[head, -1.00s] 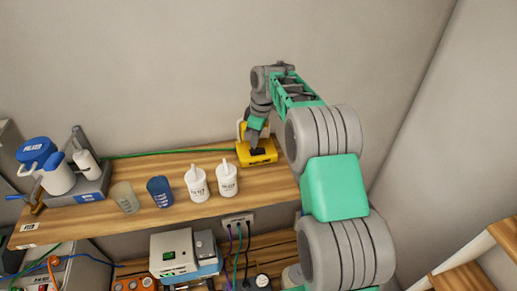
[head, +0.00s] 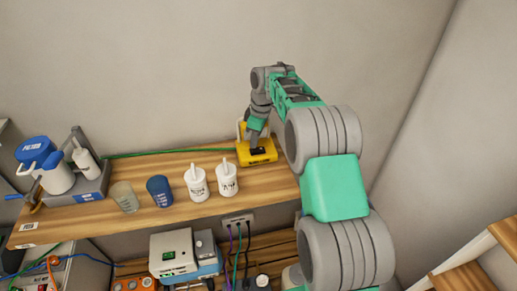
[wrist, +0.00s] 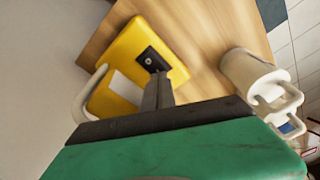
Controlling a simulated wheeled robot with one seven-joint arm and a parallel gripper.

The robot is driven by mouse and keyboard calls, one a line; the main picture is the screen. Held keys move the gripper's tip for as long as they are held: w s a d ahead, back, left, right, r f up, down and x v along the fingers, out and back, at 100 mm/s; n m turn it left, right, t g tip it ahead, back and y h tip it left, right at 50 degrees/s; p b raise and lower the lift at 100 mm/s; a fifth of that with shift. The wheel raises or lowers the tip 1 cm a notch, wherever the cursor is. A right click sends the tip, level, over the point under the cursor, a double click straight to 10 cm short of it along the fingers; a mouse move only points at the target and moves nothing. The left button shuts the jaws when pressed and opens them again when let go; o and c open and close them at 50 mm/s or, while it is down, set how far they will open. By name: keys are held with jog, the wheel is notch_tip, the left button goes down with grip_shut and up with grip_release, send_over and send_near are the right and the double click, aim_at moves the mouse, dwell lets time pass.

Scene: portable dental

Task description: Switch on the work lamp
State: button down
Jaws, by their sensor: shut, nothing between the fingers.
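A yellow box-shaped unit (head: 262,159) with a white handle, seemingly the work lamp, stands at the right end of the wooden shelf against the wall. In the wrist view the yellow unit (wrist: 125,60) shows a black panel (wrist: 150,60) with a small round light-coloured spot. My gripper (head: 255,142) points down over the unit at its black panel. In the wrist view my gripper's fingers (wrist: 158,78) are shut together, empty, with tips at the lower edge of the black panel. I cannot tell whether they touch it, or whether the lamp is lit.
A green cable (head: 165,152) runs along the wall. Devices and a socket strip (head: 237,220) are below.

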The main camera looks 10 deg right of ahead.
jog(key=shift+f+b, duration=0.5)
jog(key=shift+f, duration=0.2)
jog(key=shift+r, duration=0.1)
jog(key=shift+r+p, duration=2.5)
jog(key=shift+r, duration=1)
jog(key=s+a+r+m+t, duration=0.2)
jog(key=s+r+m, duration=0.4)
jog(key=s+r, duration=0.65)
jog(key=s+d+f+m, duration=0.1)
jog(key=s+f+m, duration=0.1)
jog(key=s, duration=0.6)
jog(key=s+d+f+m+t+h, duration=0.1)
jog(key=s+m, duration=0.3)
jog(key=s, duration=0.4)
jog(key=shift+s+f+t+h, duration=0.3)
jog(key=shift+s+f, duration=0.05)
jog(key=shift+f, duration=0.25)
